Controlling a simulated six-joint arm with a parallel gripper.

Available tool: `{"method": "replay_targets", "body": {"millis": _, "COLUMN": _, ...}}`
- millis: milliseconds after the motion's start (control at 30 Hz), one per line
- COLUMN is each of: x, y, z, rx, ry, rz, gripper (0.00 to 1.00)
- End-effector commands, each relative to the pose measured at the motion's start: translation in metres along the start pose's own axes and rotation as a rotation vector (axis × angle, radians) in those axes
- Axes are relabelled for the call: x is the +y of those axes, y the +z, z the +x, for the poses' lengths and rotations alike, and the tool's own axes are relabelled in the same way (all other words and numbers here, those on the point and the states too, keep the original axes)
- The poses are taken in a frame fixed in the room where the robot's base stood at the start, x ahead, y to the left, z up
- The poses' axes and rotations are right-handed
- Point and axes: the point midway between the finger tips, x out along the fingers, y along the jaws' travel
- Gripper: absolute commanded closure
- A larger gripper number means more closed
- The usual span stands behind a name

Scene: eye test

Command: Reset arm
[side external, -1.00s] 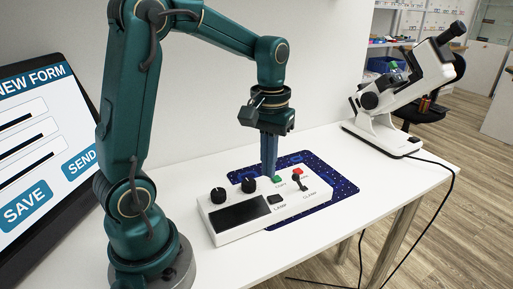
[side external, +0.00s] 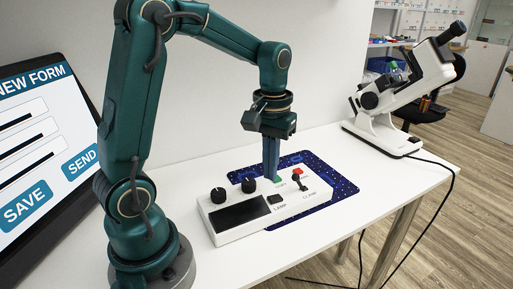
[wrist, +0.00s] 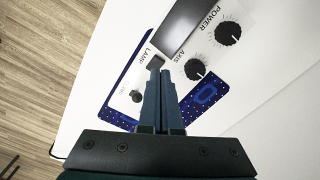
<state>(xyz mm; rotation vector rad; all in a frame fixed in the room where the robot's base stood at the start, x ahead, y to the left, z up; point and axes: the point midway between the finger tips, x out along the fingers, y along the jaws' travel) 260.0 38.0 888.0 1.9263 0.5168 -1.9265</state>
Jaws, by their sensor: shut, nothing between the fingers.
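My gripper (side external: 271,177) points straight down over the white control box, with its blue fingers together and nothing between them. The tips are at or just above the green button (side external: 278,179); I cannot tell whether they touch it. In the wrist view the shut fingers (wrist: 161,72) hide the green and red buttons. The control box (side external: 215,232) has two black knobs (side external: 249,185), a dark display (side external: 240,214), a black lamp switch (side external: 275,199), a red button (side external: 297,172) and a clamp lever (side external: 299,183). The lamp switch (wrist: 156,62) shows just beyond the fingertips in the wrist view.
The box lies partly on a dark blue speckled mat (side external: 340,184) on a white table (side external: 395,180). A white microscope-like instrument (side external: 385,110) stands at the right, its cable hanging off the edge. A large screen (side external: 40,150) stands at the left. The table between mat and instrument is clear.

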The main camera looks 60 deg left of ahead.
Motion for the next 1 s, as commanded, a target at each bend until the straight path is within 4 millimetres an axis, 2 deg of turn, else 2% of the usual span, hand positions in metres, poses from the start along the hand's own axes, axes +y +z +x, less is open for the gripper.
{"method": "replay_targets", "body": {"millis": 200, "x": 0.0, "y": 0.001, "z": 0.026, "rx": -0.005, "ry": -0.001, "rz": 0.0, "gripper": 1.0}}
{"method": "replay_targets", "body": {"millis": 400, "x": 0.0, "y": 0.001, "z": 0.038, "rx": -0.002, "ry": -0.001, "rz": 0.0, "gripper": 1.0}}
{"method": "replay_targets", "body": {"millis": 1000, "x": 0.0, "y": 0.0, "z": 0.039, "rx": 0.0, "ry": 0.0, "rz": 0.0, "gripper": 1.0}}
